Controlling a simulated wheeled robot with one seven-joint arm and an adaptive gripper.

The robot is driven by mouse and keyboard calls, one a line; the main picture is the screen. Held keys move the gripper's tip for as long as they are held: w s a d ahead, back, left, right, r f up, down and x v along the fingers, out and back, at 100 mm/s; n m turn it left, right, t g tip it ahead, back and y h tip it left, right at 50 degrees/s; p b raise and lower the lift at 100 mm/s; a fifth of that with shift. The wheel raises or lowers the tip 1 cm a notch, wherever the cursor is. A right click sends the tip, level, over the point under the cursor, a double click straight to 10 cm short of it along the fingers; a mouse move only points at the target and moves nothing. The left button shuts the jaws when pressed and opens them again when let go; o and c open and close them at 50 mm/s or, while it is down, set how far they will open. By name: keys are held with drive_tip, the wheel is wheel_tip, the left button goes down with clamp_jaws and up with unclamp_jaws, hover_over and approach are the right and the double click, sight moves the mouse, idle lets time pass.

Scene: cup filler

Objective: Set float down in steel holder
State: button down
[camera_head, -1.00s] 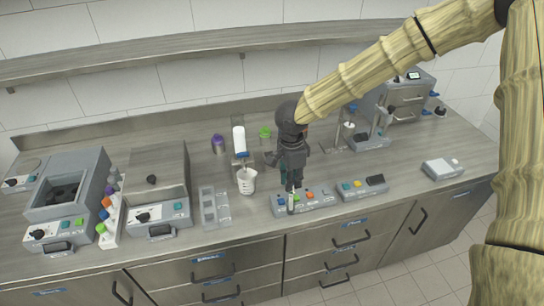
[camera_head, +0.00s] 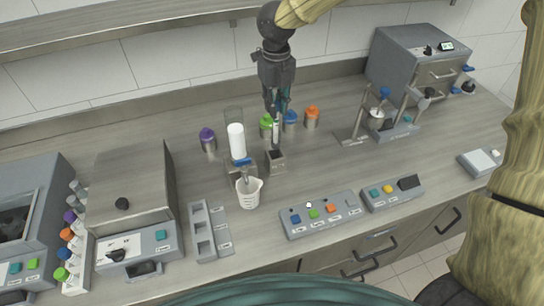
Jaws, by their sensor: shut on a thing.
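My gripper (camera_head: 276,112) points down over the back middle of the counter. It is shut on the float (camera_head: 276,130), a small slim pale piece hanging upright below the fingers. The steel holder (camera_head: 277,166), a small square grey block with a dark opening on top, stands on the counter just below the float. The float's lower end is at or just above the opening; I cannot tell whether it has entered.
Left of the holder stand a dispenser with a white bottle (camera_head: 236,140) and a white beaker (camera_head: 249,192). Canisters with green (camera_head: 267,121), blue (camera_head: 290,118) and orange (camera_head: 312,117) lids stand close behind. A button panel (camera_head: 319,214) lies in front.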

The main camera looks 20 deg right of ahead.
sight(276, 131)
drive_tip(key=shift+w+f, duration=0.1)
drive_tip(key=shift+f, duration=0.15)
wheel_tip(276, 131, down, 5)
drive_tip(key=shift+d+r+p, duration=0.15)
drive_tip(key=shift+p, duration=0.75)
drive_tip(key=shift+f+p, duration=0.65)
drive_tip(key=shift+f, duration=1.8)
drive_tip(key=c, duration=1.4)
unclamp_jaws()
drive_tip(key=shift+o, duration=0.2)
wheel_tip(276, 131, up, 12)
drive_tip(key=b, duration=0.3)
drive_tip(key=shift+r, duration=0.2)
